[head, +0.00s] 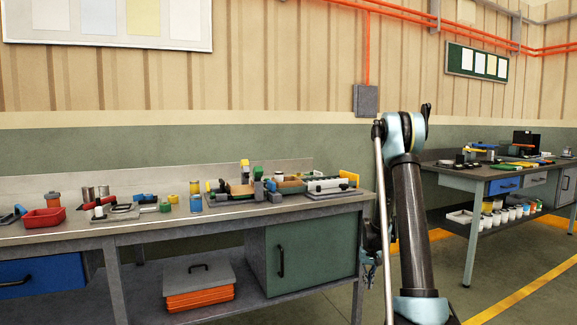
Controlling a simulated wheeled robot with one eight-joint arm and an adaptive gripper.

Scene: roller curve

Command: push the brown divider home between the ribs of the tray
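I cannot pick out the brown divider or the ribbed tray for sure at this distance. A small brown piece (290,187) lies among parts on the right half of the left workbench (140,226). A pale, low holder (331,185) sits beside it near the bench's right end; I cannot tell whether it has ribs. My gripper (370,266) hangs low beside my dark arm link, in front of the bench's right end and below its top. It is apart from the parts on the bench. Its fingers are small and partly lost against the background, so their opening is unclear.
A red bin (45,217), a blue can (196,203) and several small tools crowd the bench top. A green cabinet (310,255) stands under its right end. A second bench (500,178) stands at the right. Floor shows between the benches.

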